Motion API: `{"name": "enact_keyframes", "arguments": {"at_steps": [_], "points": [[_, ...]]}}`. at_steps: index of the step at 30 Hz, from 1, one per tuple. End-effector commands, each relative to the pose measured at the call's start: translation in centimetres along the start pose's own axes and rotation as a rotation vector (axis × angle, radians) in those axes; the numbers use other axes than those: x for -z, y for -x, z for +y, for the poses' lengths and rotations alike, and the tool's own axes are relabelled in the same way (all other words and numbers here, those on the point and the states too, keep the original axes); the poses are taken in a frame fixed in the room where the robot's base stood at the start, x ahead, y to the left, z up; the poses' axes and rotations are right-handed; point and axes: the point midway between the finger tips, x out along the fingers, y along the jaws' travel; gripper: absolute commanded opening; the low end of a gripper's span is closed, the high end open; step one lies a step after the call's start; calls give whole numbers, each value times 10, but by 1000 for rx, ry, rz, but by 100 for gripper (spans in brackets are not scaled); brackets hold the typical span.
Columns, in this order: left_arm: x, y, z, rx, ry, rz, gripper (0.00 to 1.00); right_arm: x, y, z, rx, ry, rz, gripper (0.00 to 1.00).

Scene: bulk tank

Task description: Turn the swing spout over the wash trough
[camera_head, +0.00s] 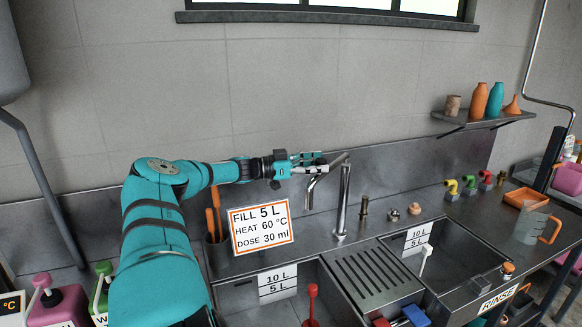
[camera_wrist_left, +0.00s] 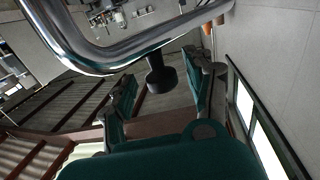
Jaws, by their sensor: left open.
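The steel swing spout (camera_head: 314,184) reaches left from its upright post (camera_head: 342,205), its end bent down. In the left wrist view a large chrome tube (camera_wrist_left: 100,50) curves close across the top, with a black tip (camera_wrist_left: 159,76) hanging between the fingers in the picture. My left gripper (camera_head: 322,162) comes in from the left at the spout's height, beside the post. Its fingers (camera_wrist_left: 160,95) are apart; I cannot tell whether they touch the spout. The left trough (camera_head: 270,283) has 10 L and 5 L marks. My right gripper is not in view.
The right trough (camera_head: 480,262) stands beside a RINSE label (camera_head: 499,297). A ribbed drainboard (camera_head: 370,275) lies between the troughs. A dosing sign (camera_head: 260,227) stands below my left forearm. A red handle (camera_head: 312,300) rises from the left trough. Coloured taps (camera_head: 468,184) stand at right.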

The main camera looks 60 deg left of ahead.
Motion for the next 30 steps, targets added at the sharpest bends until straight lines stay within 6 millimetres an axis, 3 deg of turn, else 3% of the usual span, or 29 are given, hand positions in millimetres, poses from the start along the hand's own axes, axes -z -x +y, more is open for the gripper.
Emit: {"name": "enact_keyframes", "arguments": {"at_steps": [18, 30], "points": [[0, 98, 0, 5, -2, -1, 54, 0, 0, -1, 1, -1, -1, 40], [-1, 109, 0, 5, -1, 0, 54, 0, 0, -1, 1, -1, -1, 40]]}}
